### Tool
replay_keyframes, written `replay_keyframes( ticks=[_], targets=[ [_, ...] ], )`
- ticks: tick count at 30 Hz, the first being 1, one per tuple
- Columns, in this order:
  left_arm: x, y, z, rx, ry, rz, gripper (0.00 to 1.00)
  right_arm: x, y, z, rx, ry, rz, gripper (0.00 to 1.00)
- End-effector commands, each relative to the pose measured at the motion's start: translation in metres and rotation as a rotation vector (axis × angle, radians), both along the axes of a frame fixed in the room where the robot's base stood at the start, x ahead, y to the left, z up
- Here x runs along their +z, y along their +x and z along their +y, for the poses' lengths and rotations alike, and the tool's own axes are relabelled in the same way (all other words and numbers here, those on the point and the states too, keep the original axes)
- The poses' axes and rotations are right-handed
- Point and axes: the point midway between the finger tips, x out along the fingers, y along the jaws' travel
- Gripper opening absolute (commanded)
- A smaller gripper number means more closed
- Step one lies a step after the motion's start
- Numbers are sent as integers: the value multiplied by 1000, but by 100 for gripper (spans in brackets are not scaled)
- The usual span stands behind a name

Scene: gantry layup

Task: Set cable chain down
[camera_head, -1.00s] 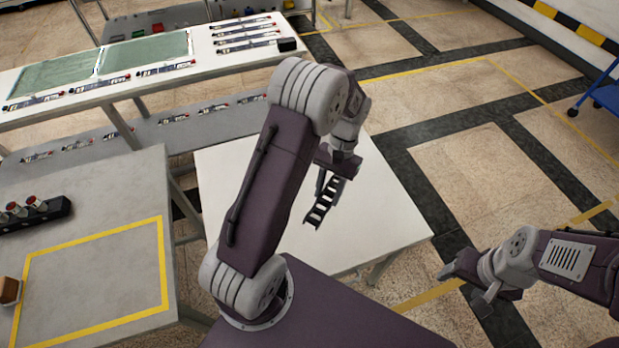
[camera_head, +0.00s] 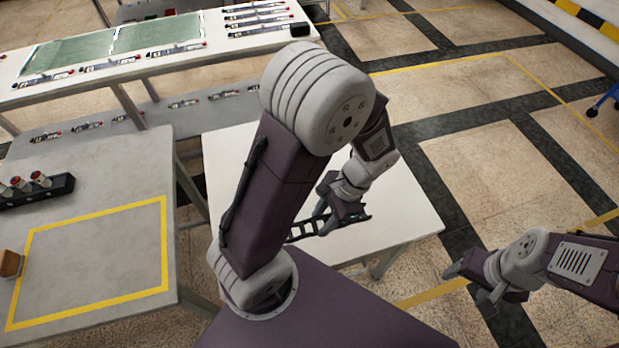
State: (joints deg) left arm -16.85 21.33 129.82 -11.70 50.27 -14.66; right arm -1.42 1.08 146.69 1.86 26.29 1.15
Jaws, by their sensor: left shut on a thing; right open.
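The cable chain (camera_head: 303,231) is a black, ladder-like strip. My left gripper (camera_head: 325,222) is shut on it and holds it above the white table (camera_head: 416,212). The chain shows on both sides of the fingers. My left arm hides part of the scene near its left end. I cannot tell how high the chain is over the table top. My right gripper (camera_head: 468,282) is open and empty, over the floor to the right of the table.
A grey table (camera_head: 95,255) at the left has a yellow taped outline, a black holder (camera_head: 35,192) with red-topped items and a small brown block (camera_head: 10,263). A long bench (camera_head: 215,50) at the back carries green sheets and tools. The white table looks otherwise clear.

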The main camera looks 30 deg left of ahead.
Motion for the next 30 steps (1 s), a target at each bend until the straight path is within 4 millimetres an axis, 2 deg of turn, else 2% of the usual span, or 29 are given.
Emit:
replay_keyframes(
  ticks=[2, 5, 12, 15, 18, 23, 30],
  targets=[
    [-2, 3, 2, 2, 1, 2, 0, 0, 0, 0, 0, 0, 0, 63],
    [-16, 19, 14, 9, 1, 4, 0, -4, 0, 0, 0, 0, 0, 63],
    [-55, 73, 52, 8, 1, 3, 0, -9, 0, 0, 0, 0, 0, 63],
    [-65, 87, 63, 6, 1, 3, 0, -10, 0, 0, 0, 0, 0, 63],
    [-69, 94, 67, 4, 1, 2, 0, -10, 0, 0, 0, 0, 0, 63],
    [-72, 96, 68, 3, 0, 2, 0, -11, 0, 0, 0, 0, 0, 63],
    [-110, 95, 68, 2, 1, 5, 0, -17, 0, 0, 0, 0, 0, 63]
  ],
)
